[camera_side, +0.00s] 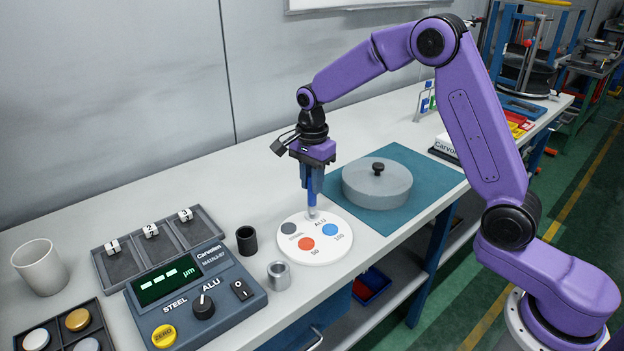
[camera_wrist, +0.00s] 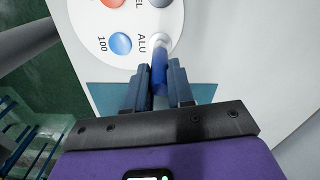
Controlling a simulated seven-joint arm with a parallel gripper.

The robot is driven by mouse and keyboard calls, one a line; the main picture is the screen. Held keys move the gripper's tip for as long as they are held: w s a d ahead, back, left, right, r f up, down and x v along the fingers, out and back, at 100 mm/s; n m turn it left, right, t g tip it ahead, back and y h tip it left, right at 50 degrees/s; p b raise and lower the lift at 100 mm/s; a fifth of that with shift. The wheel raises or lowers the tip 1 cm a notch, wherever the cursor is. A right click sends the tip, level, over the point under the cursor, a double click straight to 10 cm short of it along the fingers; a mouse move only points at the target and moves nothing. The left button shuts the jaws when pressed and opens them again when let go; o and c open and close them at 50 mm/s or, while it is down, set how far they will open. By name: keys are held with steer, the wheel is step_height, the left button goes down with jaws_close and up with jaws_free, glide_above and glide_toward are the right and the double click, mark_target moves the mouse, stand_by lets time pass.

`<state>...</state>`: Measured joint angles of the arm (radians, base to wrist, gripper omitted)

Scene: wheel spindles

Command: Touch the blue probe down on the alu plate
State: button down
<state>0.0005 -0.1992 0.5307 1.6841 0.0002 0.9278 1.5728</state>
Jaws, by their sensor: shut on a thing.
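My gripper (camera_side: 312,183) is shut on the blue probe (camera_side: 312,198) and holds it upright, tip down, over the white round calibration disc (camera_side: 332,254). In the wrist view the probe (camera_wrist: 159,72) sits between the two fingers of my gripper (camera_wrist: 158,85). Its pale tip is at the disc's edge spot beside the ALU label (camera_wrist: 141,44). The probe covers most of the alu plate there, and I cannot tell whether the tip touches it. The gauge (camera_side: 225,300) shows dashes on its green display, and its knob (camera_side: 204,307) sits below the ALU mark.
The disc also bears grey, orange and blue spots. A black cup (camera_side: 246,240) and a metal ring (camera_side: 279,275) stand left of the disc.

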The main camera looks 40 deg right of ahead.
steer(key=shift+f, duration=0.55)
stand_by(1.2)
steer(key=shift+r, duration=0.1)
steer(key=shift+r, duration=3.45)
